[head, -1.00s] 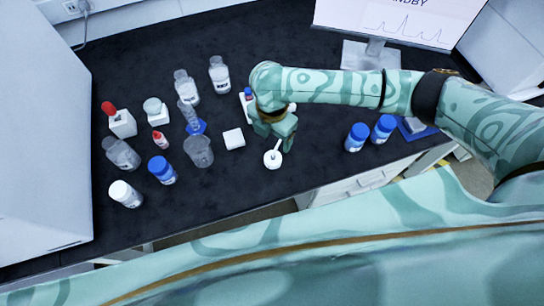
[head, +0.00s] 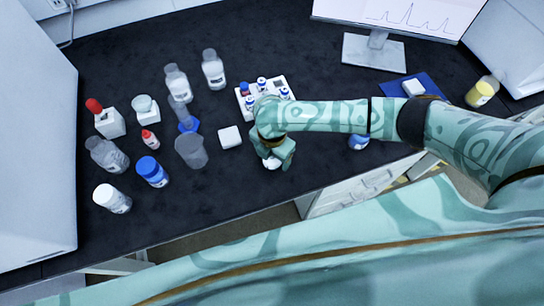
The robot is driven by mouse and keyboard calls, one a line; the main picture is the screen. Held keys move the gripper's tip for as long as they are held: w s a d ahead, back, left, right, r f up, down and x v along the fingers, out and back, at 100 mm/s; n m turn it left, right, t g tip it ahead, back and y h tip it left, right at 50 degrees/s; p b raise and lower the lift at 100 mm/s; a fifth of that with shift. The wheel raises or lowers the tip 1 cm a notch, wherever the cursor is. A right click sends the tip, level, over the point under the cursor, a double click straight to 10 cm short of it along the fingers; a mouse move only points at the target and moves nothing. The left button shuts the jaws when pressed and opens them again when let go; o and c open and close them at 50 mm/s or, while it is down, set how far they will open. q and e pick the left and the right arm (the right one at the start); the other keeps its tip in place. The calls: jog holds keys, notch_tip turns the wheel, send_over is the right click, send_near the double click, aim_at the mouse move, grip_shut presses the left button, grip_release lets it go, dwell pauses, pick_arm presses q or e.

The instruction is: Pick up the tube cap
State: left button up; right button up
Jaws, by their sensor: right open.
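A small white round piece (head: 271,163) lies on the black bench near its front edge. It may be the tube cap, but I cannot tell for sure. My right gripper (head: 274,153) is open and points down right over it, hiding most of it. I cannot tell whether the fingers touch it. My left gripper is not in view.
A white rack (head: 243,103) with blue-capped vials stands just behind my right gripper. A white block (head: 229,137) is close on its left. A clear beaker (head: 191,150), a blue-capped bottle (head: 152,171) and several other bottles fill the left side. A monitor stand (head: 373,50) is at the back right.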

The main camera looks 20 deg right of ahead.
jog(key=shift+r, duration=0.1)
jog(key=c, duration=1.1)
